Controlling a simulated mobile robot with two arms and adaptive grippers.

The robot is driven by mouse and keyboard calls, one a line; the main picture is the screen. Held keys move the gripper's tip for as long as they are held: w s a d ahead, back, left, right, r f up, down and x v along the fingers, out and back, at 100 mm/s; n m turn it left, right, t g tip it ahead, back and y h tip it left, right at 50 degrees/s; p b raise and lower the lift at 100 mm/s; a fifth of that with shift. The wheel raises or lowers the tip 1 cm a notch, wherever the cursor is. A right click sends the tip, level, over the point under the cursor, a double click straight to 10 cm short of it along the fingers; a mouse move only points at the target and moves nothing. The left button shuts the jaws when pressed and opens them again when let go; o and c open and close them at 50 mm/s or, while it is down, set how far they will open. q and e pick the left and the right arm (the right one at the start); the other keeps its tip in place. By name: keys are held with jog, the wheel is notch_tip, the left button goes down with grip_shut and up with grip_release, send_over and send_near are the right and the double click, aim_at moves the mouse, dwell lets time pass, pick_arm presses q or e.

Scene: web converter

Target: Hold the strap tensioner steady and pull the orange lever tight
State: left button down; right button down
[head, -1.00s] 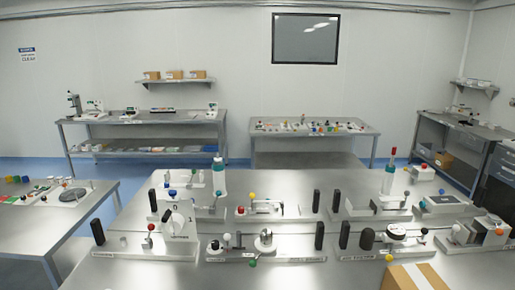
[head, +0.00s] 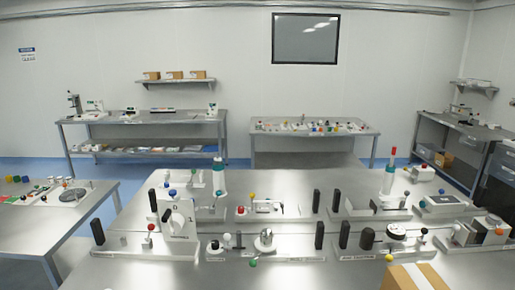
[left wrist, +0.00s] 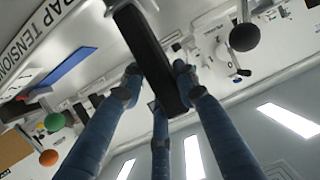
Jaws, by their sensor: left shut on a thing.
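The strap tensioner (head: 400,242) stands at the front right of the near table in the head view, on a labelled light base. An upright black handle (head: 344,234) is at its left end. Its orange ball lever (head: 389,257) points toward the front edge; the orange ball (left wrist: 48,157) also shows at the lower left of the left wrist view. There my left gripper (left wrist: 155,88) has its blue fingers closed around a black handle (left wrist: 146,45), beside a partly cut-off "TENSION" label (left wrist: 38,35). Neither gripper shows in the head view. My right gripper is out of view.
A cardboard box (head: 412,277) sits at the front edge, close to the orange ball. A green ball (left wrist: 54,122) is near the orange one. Several other fixtures with handles crowd the table, including one with a white upright block (head: 180,220). Bare metal shows at front left.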

pick_arm(q)
jog(key=shift+w+r, duration=0.1)
jog(key=shift+r, duration=0.15)
jog(key=shift+f, duration=0.15)
jog(key=shift+f, duration=0.25)
